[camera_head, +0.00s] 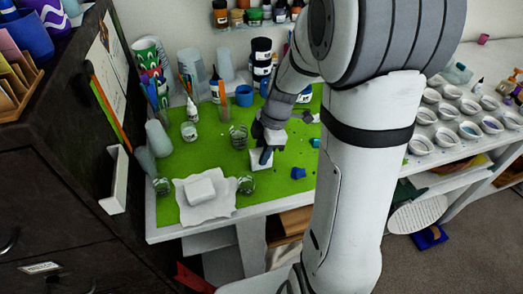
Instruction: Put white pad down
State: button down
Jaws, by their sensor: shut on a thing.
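My gripper (266,154) is over the green mat (215,152), right of the middle, pointing down. It is shut on a small white pad (255,163), which shows below and around the dark fingers. The fingers hide part of the pad. I cannot tell whether the pad touches the mat or is held just above it.
A white block (200,190) lies on a crumpled white sheet (206,208) at the front left. Glass jars stand near it, one (238,137) left of my gripper. Bottles and cups line the back. Bare mat shows in front.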

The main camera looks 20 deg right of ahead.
jog(key=shift+f, duration=0.15)
jog(key=c, duration=1.1)
grip_release()
jog(key=shift+r, duration=0.3)
jog(key=v, duration=1.1)
jog(key=s+a+m+t+h, duration=0.2)
jog(key=s+a+m, duration=0.1)
jog(key=s+m, duration=1.1)
jog(key=shift+f+m+t+h, duration=0.2)
jog(key=shift+m+t+h, duration=0.2)
jog(key=shift+m, duration=1.6)
